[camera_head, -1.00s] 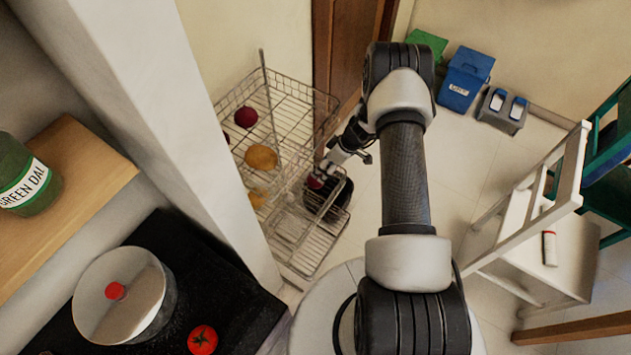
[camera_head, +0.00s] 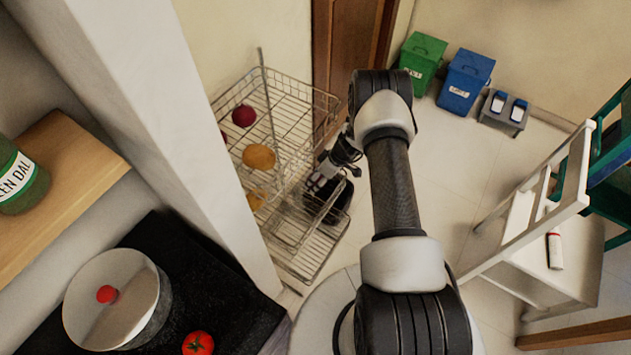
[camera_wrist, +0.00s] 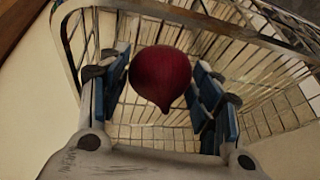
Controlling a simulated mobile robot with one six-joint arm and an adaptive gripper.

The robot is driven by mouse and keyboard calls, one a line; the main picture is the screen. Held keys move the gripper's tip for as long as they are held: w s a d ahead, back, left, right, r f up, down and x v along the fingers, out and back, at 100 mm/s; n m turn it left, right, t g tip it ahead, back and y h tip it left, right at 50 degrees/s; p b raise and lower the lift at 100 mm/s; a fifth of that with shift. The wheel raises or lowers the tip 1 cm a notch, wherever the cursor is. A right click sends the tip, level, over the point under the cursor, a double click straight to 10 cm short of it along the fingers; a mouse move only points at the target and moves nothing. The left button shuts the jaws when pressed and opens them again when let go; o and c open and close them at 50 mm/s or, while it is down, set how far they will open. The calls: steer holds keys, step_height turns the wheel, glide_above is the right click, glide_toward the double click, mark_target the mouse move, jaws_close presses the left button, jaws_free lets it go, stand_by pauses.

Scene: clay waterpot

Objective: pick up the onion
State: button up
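A dark red onion (camera_wrist: 160,77) sits between the two blue-padded fingers of my gripper (camera_wrist: 160,85) in the wrist view, with its pointed end toward the camera. The fingers stand wide, one on each side and close to the onion. I cannot tell whether the pads press on it. In the head view my gripper (camera_head: 322,182) is at the lower right part of the wire rack, and the onion there is hidden behind it.
The wire rack (camera_head: 300,235) holds another dark red onion-like item (camera_head: 243,116) and yellow-orange items (camera_head: 258,157) on its tiers. Its wires surround my gripper closely. A wall edge (camera_head: 205,150) stands to the left. The floor right of the rack is clear.

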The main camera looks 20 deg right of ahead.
steer(key=c, duration=0.6)
steer(key=shift+c, duration=0.2)
